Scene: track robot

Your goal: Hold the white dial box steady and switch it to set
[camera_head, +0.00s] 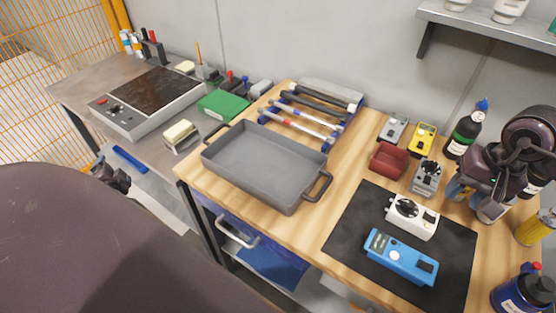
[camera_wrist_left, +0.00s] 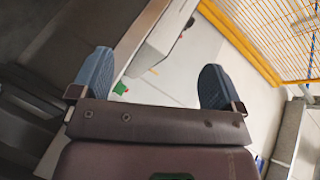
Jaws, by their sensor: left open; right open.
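The white dial box (camera_head: 412,216) stands on the black mat (camera_head: 352,222) on the wooden bench, with a black round dial on its top. My right gripper (camera_head: 472,201) is open and empty, to the right of the white box and apart from it. My left gripper (camera_head: 112,177) is far to the left, beside the grey bench and away from the box. In the left wrist view the left gripper (camera_wrist_left: 156,85) is open, its two blue fingers wide apart with nothing between them. The dial's setting is too small to read.
A blue box (camera_head: 392,262) lies just in front of the white box. A grey dial box (camera_head: 426,178) and a red bin (camera_head: 389,160) stand behind it. A dark bottle (camera_head: 464,134) stands near my right arm. A large grey tray (camera_head: 262,165) fills the bench's left part.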

